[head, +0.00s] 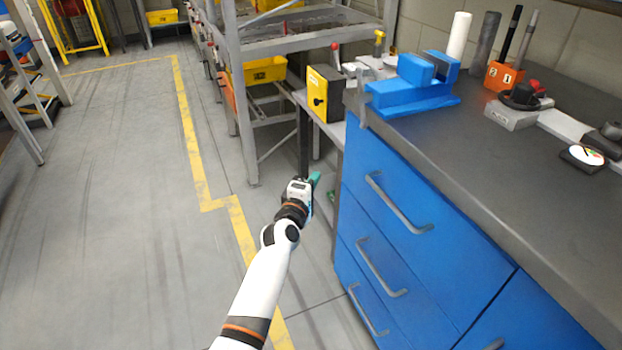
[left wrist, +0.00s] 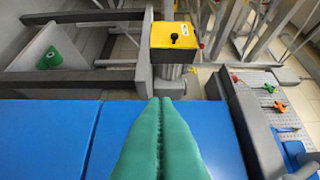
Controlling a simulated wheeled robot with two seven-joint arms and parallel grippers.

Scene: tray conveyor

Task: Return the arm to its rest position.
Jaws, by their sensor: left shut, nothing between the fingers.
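My left arm reaches in from the bottom of the head view. My left gripper (head: 315,180) has green fingers and is in the air to the left of the blue drawer cabinet (head: 391,213). In the left wrist view the two green fingers (left wrist: 160,105) lie together along their length. The gripper is shut and empty. My right gripper is not in either view.
The bench top holds a blue vise (head: 412,90) and an orange block (head: 503,77). A yellow control box (head: 325,93) stands beyond the gripper; it also shows in the left wrist view (left wrist: 174,36). A metal rack (head: 233,60) stands behind. Floor at left is clear.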

